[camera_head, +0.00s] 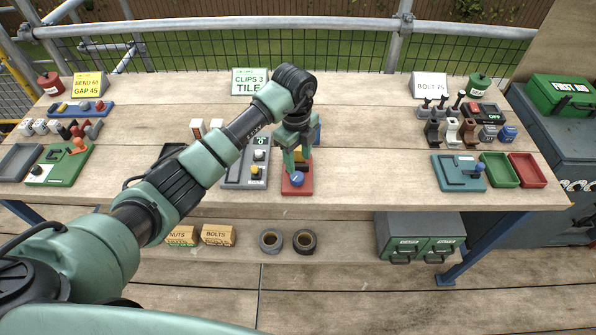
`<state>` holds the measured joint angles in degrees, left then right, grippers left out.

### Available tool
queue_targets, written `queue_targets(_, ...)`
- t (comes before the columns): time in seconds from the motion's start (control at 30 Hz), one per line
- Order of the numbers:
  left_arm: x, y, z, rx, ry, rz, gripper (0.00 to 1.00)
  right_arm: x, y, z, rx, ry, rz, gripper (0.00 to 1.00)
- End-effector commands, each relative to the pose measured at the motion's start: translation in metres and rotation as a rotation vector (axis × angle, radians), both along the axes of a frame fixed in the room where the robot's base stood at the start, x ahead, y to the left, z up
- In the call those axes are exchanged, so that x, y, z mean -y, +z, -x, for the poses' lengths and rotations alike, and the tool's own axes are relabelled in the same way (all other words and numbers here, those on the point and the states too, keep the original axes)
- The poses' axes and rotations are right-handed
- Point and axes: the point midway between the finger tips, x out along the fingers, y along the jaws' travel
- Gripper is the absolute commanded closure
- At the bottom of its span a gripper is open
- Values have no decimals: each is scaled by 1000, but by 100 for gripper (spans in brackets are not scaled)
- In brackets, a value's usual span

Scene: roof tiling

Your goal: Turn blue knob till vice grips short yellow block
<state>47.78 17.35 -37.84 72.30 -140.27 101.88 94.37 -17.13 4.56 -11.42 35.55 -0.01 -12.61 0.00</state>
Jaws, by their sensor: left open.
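The red vice (304,187) stands near the front edge of the bench, at the middle of the head view. Its blue knob (297,180) is on the front part of the vice. A small yellow block (300,157) shows between the fingers, partly hidden; I cannot tell its height or whether the jaws touch it. My left gripper (298,166) is open and points down over the vice, just behind and above the knob. I cannot tell whether a finger touches the knob. My right gripper is out of view.
A grey control panel (236,175) with several buttons sits directly left of the vice. A green device (62,168) is at the left. A blue device (457,176) and green and red trays (527,172) are at the right. The bench between the vice and the blue device is clear.

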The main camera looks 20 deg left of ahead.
Motion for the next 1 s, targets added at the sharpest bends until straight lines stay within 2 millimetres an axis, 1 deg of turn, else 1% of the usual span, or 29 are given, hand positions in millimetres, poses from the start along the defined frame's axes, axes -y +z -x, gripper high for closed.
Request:
queue_targets(0.07,-3,-4,-1,1,5,-16,53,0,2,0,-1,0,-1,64)
queue_targets(0.13,-3,-12,-1,0,4,-16,53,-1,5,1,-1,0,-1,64)
queue_targets(0.4,-2,-55,-2,1,4,-14,53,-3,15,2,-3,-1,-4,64)
queue_targets(0.5,-1,-67,-3,1,3,-12,53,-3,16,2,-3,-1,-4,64)
queue_targets(0.67,-2,-76,-3,3,3,-13,53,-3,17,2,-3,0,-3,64)
queue_targets(0.9,-2,-77,-4,4,2,-13,53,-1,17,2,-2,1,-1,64)
queue_targets(0.97,-2,-77,-4,4,2,-13,70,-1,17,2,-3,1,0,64)
queue_targets(1.0,-2,-77,-4,4,2,-13,81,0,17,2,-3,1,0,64)
